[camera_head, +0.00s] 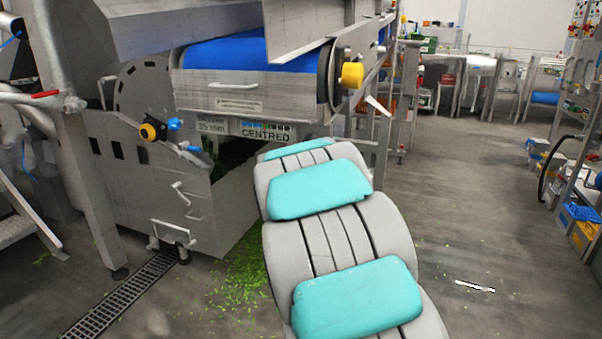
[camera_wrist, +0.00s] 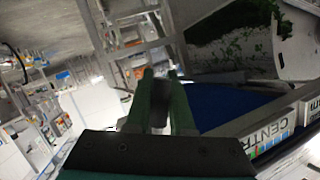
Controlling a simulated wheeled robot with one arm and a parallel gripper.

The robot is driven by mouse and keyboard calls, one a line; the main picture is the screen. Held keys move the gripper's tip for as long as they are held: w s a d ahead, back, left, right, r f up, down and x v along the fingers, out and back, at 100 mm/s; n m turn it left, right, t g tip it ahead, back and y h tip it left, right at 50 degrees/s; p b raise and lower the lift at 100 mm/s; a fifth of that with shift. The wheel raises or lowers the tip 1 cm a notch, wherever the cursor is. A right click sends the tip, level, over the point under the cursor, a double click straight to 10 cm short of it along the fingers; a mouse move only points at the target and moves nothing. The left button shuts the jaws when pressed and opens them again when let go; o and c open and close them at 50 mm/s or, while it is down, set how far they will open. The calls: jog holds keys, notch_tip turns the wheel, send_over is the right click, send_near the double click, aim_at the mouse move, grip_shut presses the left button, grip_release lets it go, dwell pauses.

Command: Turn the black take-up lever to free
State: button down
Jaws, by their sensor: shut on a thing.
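My gripper (camera_wrist: 161,74) shows in the wrist view as two green fingers shut on a dark piece between them. The dark piece is the black take-up lever (camera_wrist: 160,102), as far as I can tell; most of it is hidden by the fingers. In the head view my grey and turquoise arm reaches in below the conveyor end, and it hides the gripper and lever. The conveyor has a blue belt (camera_head: 225,54) and a yellow knob (camera_head: 352,75) at its right end. A panel reading CENTRED (camera_head: 265,133) hangs under it; it also shows in the wrist view (camera_wrist: 268,143).
A steel machine with a yellow and blue handle (camera_head: 150,131) stands left. Green leaf scraps (camera_head: 240,285) lie on the floor near a drain grate (camera_head: 120,300). Shelves with blue bins (camera_head: 580,213) line the right.

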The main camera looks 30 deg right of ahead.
jog(key=shift+s+d+f+n+g+h+p, duration=0.15)
jog(key=shift+s+d+n+g+h+p, duration=0.25)
jog(key=shift+n, duration=0.3)
jog(key=shift+s+d+f+n+g+h+p, duration=0.15)
jog(key=shift+s+d+n+g, duration=0.2)
jog(key=shift+s+n+g, duration=0.3)
jog(key=c, duration=0.8)
grip_release()
jog(key=shift+b+v, duration=0.5)
jog(key=shift+v, duration=3.3)
